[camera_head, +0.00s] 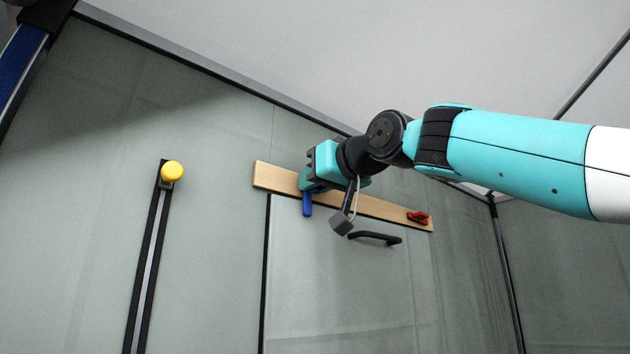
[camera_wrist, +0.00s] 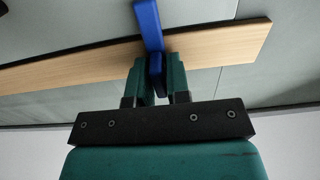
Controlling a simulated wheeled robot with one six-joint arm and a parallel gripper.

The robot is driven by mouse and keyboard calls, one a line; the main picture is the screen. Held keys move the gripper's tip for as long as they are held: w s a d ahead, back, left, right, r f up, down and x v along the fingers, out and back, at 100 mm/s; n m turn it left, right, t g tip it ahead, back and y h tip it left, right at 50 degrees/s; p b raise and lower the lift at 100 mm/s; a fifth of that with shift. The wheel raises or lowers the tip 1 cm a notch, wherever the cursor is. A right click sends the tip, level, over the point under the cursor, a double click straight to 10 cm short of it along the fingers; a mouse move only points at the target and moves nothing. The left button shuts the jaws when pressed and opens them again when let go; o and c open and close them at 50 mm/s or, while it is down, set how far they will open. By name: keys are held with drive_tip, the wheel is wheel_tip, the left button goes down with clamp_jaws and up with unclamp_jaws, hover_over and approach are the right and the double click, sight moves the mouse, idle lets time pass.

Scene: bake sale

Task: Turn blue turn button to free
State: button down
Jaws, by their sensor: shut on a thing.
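The blue turn button (camera_head: 307,204) is mounted on a wooden strip (camera_head: 274,177) above a panel door (camera_head: 330,285) in the head view. Its visible blue end points down over the door's top edge. The blue turn button also shows in the wrist view (camera_wrist: 148,24), crossing the wooden strip (camera_wrist: 222,46). My gripper (camera_wrist: 157,78) is shut on the blue turn button near the strip, with a green finger on each side. In the head view my gripper (camera_head: 314,180) covers the button's upper part.
A red turn button (camera_head: 418,217) sits at the strip's right end. A black handle (camera_head: 375,238) is on the door below my wrist. A yellow knob (camera_head: 172,171) tops a black vertical rail (camera_head: 147,260) at left. The wall between rail and door is clear.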

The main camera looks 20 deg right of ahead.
drive_tip(key=shift+f+n, duration=0.1)
drive_tip(key=shift+n, duration=0.2)
drive_tip(key=n+b, duration=0.1)
drive_tip(key=n, duration=0.2)
drive_tip(key=shift+f+b, duration=0.1)
drive_tip(key=shift+b, duration=0.2)
drive_tip(key=n+b, duration=0.1)
drive_tip(key=n, duration=0.4)
drive_tip(key=shift+a, duration=0.1)
drive_tip(key=n+b, duration=0.1)
drive_tip(key=n, duration=0.3)
drive_tip(key=shift+f+n+b, duration=0.1)
drive_tip(key=shift+n+b, duration=0.45)
drive_tip(key=shift+n, duration=1.55)
drive_tip(key=c, duration=1.2)
unclamp_jaws()
